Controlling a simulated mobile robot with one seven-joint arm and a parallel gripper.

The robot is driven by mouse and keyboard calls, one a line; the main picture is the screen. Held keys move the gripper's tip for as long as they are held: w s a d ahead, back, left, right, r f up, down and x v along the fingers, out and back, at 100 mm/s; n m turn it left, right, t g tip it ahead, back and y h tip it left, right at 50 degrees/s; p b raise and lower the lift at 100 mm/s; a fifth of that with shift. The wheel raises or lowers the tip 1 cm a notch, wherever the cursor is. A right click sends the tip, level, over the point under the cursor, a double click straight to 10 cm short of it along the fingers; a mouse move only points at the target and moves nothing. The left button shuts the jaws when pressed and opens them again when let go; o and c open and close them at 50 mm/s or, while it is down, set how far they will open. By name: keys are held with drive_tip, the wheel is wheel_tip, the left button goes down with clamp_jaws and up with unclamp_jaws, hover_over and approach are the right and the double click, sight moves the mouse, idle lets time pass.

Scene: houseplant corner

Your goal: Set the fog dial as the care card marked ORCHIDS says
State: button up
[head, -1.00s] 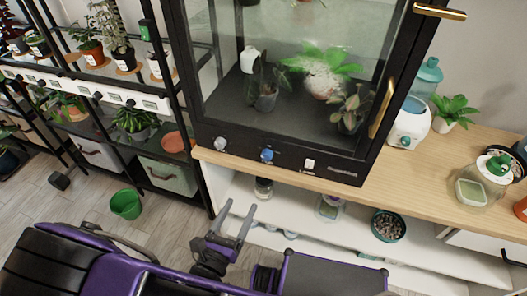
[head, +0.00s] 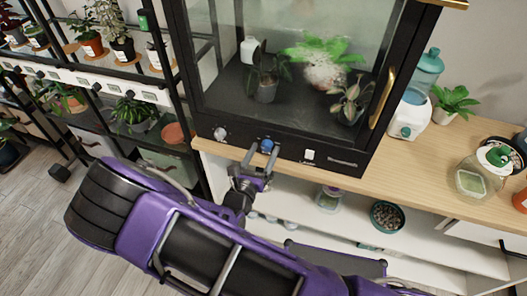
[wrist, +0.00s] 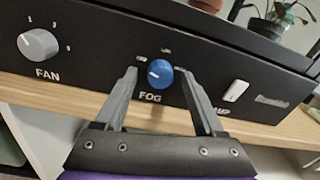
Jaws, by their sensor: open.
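The blue fog dial (wrist: 159,74) sits on the black front panel of the glass cabinet, above the label FOG. Its white pointer mark faces left and slightly up, near a small mark at its upper left; the marks are too small to read. The dial also shows in the head view (head: 267,146). My gripper (wrist: 161,80) is open, with one finger on each side of the dial; I cannot tell whether either finger touches it. In the head view my gripper (head: 258,164) is just in front of the panel. I cannot make out a care card marked ORCHIDS.
A grey fan dial (wrist: 38,44) is left of the fog dial, and a white lamp switch (wrist: 235,91) is right of it. The wooden counter edge (wrist: 75,92) runs under the panel. The cabinet's brass handle (head: 382,98) is farther right.

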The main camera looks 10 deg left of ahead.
drive_tip(key=shift+w, duration=0.15)
drive_tip(key=shift+c, duration=0.3)
clamp_jaws()
